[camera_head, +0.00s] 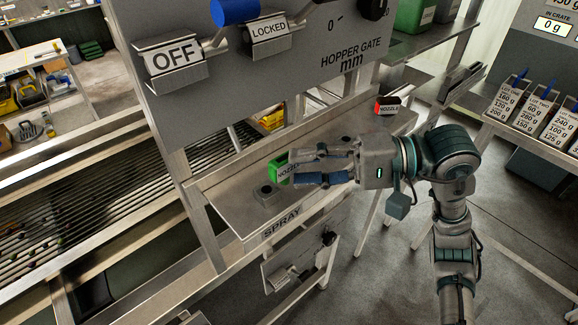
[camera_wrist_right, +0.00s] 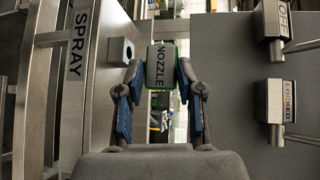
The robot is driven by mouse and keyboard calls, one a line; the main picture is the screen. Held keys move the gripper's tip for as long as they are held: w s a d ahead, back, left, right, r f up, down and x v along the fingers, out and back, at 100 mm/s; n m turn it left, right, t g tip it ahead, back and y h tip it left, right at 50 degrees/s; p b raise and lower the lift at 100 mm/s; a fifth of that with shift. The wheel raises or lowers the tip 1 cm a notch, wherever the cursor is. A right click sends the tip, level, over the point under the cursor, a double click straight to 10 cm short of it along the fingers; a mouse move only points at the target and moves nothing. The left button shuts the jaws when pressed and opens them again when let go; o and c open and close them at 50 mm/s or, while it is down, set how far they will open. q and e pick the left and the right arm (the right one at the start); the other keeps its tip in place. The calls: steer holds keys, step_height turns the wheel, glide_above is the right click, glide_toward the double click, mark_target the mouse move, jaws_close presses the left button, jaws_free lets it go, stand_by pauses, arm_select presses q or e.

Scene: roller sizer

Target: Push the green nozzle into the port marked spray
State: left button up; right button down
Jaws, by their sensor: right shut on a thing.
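The green nozzle (camera_head: 279,168) has a pale face marked NOZZLE and green edges. My right gripper (camera_head: 300,169) is shut on it, with blue finger pads on both sides; in the right wrist view the nozzle (camera_wrist_right: 161,66) sits between the fingertips. The spray port (camera_head: 266,191) is a small grey block with a dark round hole on the metal shelf, behind the SPRAY label (camera_head: 282,222). In the right wrist view the port (camera_wrist_right: 121,50) is just left of the nozzle, with a gap between them. My left gripper is not in view.
A red nozzle block (camera_head: 387,106) stands at the far end of the shelf (camera_head: 225,196). The grey hopper panel (camera_head: 250,75) with OFF and LOCKED levers rises behind the gripper. A roller deck (camera_head: 90,215) lies to the left. Labelled bins (camera_head: 535,115) stand at the right.

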mark_target(287, 173)
steer(key=shift+d, duration=0.55)
steer(key=x, duration=0.4)
steer(key=shift+s+r, duration=0.15)
steer(key=shift+s, duration=0.1)
steer(key=shift+a+b, duration=0.2)
steer(key=shift+b, duration=0.15)
steer(key=d, duration=0.1)
steer(key=d+f, duration=0.1)
steer(key=d, duration=0.1)
steer(key=shift+d+b, duration=0.1)
steer(key=shift+b, duration=0.25)
steer(key=shift+d+f, duration=0.3)
steer(key=shift+d, duration=0.05)
steer(key=shift+b+x, duration=0.5)
steer(key=shift+x, duration=0.65)
steer(key=shift+a+f, duration=0.1)
steer(key=shift+f, duration=0.15)
steer(key=shift+s+d, duration=0.1)
steer(key=shift+d, duration=0.1)
steer(key=shift+s+r+p, duration=0.15)
steer(key=shift+r+p, duration=0.55)
steer(key=shift+r, duration=0.55)
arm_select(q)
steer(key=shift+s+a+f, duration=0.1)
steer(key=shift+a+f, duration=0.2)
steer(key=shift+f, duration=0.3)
